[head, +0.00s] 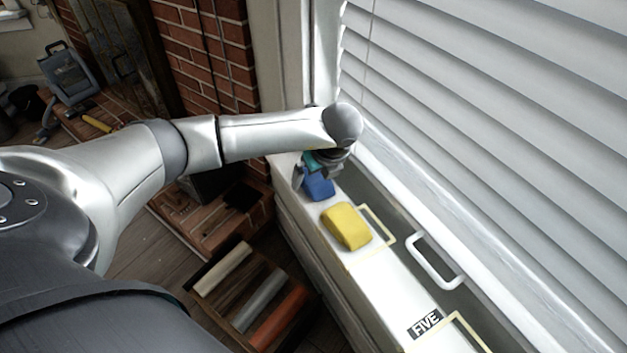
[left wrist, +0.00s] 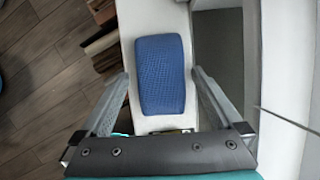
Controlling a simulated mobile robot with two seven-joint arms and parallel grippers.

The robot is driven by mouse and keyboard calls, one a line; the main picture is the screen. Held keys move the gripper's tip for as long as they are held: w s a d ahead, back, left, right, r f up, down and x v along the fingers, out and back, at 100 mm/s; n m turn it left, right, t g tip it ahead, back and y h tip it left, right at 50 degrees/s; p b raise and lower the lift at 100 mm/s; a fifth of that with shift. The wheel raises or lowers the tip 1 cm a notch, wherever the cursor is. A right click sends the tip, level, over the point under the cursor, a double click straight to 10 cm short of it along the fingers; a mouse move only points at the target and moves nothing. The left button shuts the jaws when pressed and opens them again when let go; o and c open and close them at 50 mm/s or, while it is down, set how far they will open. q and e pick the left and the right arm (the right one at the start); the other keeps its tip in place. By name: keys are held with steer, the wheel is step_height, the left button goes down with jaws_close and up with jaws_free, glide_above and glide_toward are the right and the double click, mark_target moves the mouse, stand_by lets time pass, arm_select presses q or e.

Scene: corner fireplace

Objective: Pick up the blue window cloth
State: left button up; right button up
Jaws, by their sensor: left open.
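The blue window cloth (head: 319,188) lies on the white window sill, partly hidden under my left gripper in the head view. In the left wrist view the cloth (left wrist: 160,74) is a textured blue rounded block. My left gripper (head: 312,176) is above the cloth, pointing down at the sill. In the left wrist view its two fingers (left wrist: 163,82) are apart, one on each side of the cloth's near part. I see no contact between the fingers and the cloth. My right gripper is in neither view.
A yellow sponge-like block (head: 346,227) lies on the sill beside the blue cloth. A white handle (head: 434,262) and a "FIVE" label (head: 425,324) are farther along. White blinds (head: 500,100) border the sill. A wooden crate (head: 232,308) with rolled items stands below left.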

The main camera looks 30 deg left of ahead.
arm_select(q)
steer(key=c, duration=1.2)
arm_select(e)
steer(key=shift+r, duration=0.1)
arm_select(q)
steer(key=shift+r, duration=0.2)
step_height(320, 180, up, 12)
steer(key=p, duration=0.4)
step_height(320, 180, up, 8)
steer(key=p, duration=0.1)
glide_above(315, 175)
steer(key=shift+f, duration=0.2)
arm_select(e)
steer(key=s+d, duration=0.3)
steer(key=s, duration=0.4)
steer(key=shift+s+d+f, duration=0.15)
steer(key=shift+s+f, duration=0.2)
